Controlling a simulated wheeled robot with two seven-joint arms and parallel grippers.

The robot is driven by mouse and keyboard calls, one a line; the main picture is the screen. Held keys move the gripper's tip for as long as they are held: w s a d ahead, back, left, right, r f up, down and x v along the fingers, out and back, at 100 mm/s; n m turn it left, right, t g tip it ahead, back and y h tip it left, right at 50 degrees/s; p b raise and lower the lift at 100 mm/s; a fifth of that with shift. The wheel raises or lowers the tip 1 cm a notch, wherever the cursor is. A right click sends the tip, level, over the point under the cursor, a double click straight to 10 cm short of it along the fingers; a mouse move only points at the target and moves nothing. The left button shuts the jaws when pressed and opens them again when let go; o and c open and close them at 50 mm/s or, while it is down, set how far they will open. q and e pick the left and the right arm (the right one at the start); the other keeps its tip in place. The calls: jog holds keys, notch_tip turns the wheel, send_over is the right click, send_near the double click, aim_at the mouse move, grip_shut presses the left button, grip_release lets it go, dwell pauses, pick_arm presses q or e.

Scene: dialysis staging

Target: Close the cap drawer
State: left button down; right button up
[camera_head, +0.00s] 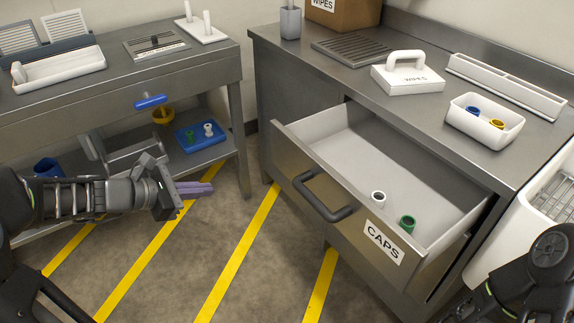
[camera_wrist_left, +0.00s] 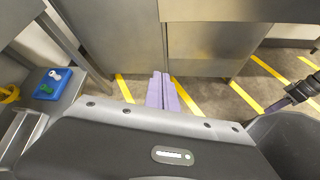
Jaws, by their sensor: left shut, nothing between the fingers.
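The cap drawer (camera_head: 296,172), with a "CAPS" label on its front, is pulled well out of the steel counter. A white cap (camera_head: 378,198) and a green cap (camera_head: 407,223) lie inside it. Its dark bar handle (camera_head: 322,198) is on the front. My left gripper (camera_head: 208,188) is shut and empty, in the air left of the drawer front and apart from it. Its purple fingers also show in the left wrist view (camera_wrist_left: 161,78). My right gripper (camera_wrist_left: 281,103) shows small at the right of the left wrist view; its jaw opening is unclear.
Yellow-striped floor lies clear between the units.

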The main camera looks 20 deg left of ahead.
aim_at(281, 155)
pick_arm(q)
jog(key=w+d+r+n+t+h, duration=0.1)
jog(key=d+r+n+h, duration=0.1)
jog(key=r, duration=0.4)
jog(key=shift+d+r+h, duration=0.15)
jog(key=shift+d+h, duration=0.45)
jog(key=shift+d, duration=0.3)
pick_arm(e)
jog(key=shift+w+r, duration=0.2)
jog(key=shift+r, duration=0.1)
